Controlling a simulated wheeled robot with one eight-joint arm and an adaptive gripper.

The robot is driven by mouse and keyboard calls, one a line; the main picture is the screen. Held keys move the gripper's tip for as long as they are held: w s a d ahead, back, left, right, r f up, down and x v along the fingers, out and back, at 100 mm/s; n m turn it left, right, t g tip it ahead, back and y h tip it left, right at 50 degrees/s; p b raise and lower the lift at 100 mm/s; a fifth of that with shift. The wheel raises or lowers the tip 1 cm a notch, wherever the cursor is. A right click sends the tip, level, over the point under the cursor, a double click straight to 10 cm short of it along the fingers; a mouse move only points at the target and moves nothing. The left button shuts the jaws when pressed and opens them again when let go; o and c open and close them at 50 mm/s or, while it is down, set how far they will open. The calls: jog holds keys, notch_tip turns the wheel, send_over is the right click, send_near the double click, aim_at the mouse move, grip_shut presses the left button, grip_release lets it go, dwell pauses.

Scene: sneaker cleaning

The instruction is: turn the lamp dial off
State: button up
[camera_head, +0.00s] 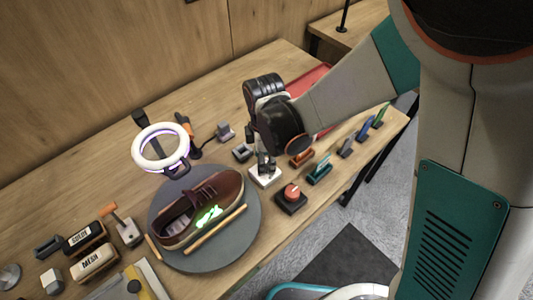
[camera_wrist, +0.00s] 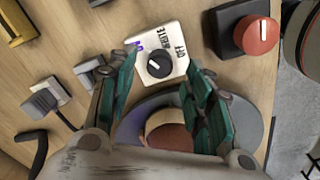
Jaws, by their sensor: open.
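The lamp dial is a black round knob (camera_wrist: 159,66) on a white box (camera_wrist: 172,32) marked UV, WHITE and OFF. In the wrist view a small white mark shows on the knob's left side, toward the UV lettering. In the head view the white box (camera_head: 265,179) stands on the table, right of the turntable. My gripper (camera_wrist: 161,62) is open, with one teal finger on each side of the knob; contact cannot be told. In the head view my gripper (camera_head: 266,163) is just above the box. The ring lamp (camera_head: 160,147) glows white-purple.
A red knob on a black box (camera_head: 291,195) stands right of the white box. A brown sneaker (camera_head: 203,205) with a glowing green patch lies on the grey turntable (camera_head: 248,228). Grey blocks (camera_head: 242,152) and several brushes (camera_head: 319,169) stand nearby.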

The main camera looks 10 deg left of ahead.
jog(key=shift+f+b, duration=0.5)
jog(key=shift+f, duration=0.7)
jog(key=shift+c, duration=0.2)
jog(key=c, duration=1)
jog(key=shift+c, duration=0.2)
